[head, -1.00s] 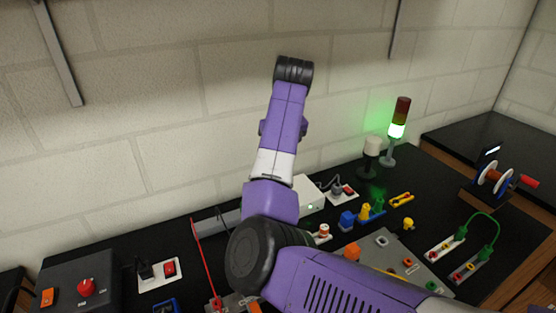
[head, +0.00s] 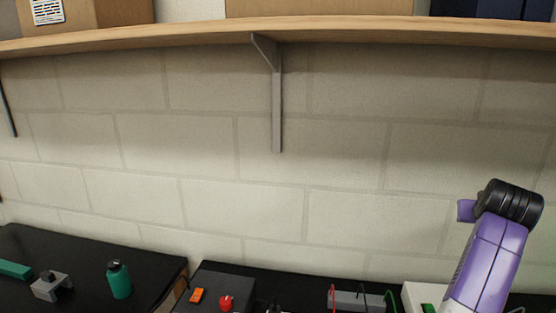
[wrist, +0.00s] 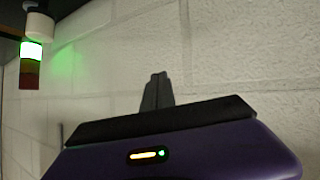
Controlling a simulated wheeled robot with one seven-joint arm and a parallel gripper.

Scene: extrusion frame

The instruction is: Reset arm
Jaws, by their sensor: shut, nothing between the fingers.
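My gripper (wrist: 157,92) shows in the wrist view as two dark fingers pressed together, with nothing between them. It points toward the pale block wall, and no object touches it. In the head view, part of my purple arm with a black rounded joint rises at the lower right in front of the wall. The gripper itself cannot be made out there.
A signal tower with a lit green band (wrist: 31,50) appears upside down at the upper left of the wrist view. In the head view, a wooden shelf (head: 330,32) on a bracket (head: 277,105) spans the wall. A green bottle (head: 119,280) and red knob (head: 226,303) are below.

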